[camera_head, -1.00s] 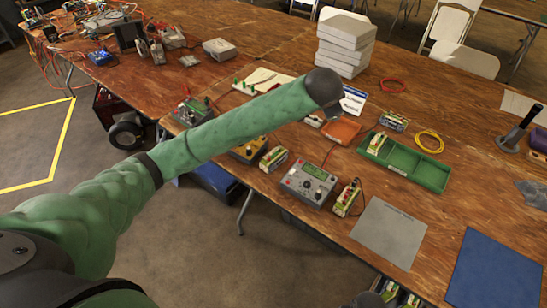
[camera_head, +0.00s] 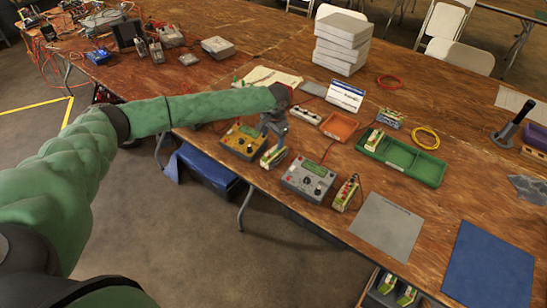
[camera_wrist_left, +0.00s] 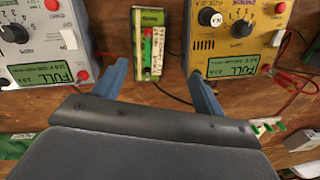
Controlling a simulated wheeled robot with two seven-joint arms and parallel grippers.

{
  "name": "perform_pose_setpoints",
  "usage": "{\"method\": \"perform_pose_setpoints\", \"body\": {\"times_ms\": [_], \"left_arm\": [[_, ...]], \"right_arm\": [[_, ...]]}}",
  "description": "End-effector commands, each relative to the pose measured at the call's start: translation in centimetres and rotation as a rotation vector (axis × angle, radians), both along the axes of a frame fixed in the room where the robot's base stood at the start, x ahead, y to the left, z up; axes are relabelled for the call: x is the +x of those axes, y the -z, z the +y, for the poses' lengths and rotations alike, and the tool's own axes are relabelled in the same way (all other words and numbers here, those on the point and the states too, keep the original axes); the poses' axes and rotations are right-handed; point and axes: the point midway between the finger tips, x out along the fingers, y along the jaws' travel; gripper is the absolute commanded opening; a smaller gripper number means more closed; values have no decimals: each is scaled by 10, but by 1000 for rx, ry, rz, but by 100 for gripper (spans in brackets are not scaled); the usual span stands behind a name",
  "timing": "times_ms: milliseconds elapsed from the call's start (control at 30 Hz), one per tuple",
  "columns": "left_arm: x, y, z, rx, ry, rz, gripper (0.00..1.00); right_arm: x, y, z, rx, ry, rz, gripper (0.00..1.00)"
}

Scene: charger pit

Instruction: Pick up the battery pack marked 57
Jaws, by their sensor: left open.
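Several small green and cream battery packs show, and I cannot read a 57 on any. One battery pack (camera_head: 272,157) stands near the table's front edge between a yellow charger (camera_head: 241,145) and a grey charger (camera_head: 309,179). My left gripper (camera_head: 273,138) is above and close to this pack. In the left wrist view the pack (camera_wrist_left: 149,45) shows beyond the gap between the fingers of my left gripper (camera_wrist_left: 158,75), which are open and empty. Other packs include one beside the grey charger (camera_head: 345,193), one in the green tray (camera_head: 374,140) and one behind it (camera_head: 391,118). My right gripper is out of view.
The green tray (camera_head: 430,174) is mostly empty. A red wire (camera_wrist_left: 292,80) runs near the yellow charger. Grey and blue mats (camera_head: 492,266) lie at front right.

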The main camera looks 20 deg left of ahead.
Motion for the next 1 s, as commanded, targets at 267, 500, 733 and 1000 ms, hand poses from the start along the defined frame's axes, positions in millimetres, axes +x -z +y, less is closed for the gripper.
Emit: {"method": "perform_pose_setpoints", "body": {"times_ms": [267, 500, 733, 1000], "left_arm": [[-4, 3, -12, -94, -123, 44, 71], [-4, 12, -12, -96, -158, 40, 71], [-4, 29, -12, -96, -155, 38, 71], [-6, 46, -10, -94, -156, 39, 71]], "right_arm": [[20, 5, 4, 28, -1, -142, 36], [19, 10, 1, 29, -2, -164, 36], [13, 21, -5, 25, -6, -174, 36], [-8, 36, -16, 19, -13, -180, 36]]}}
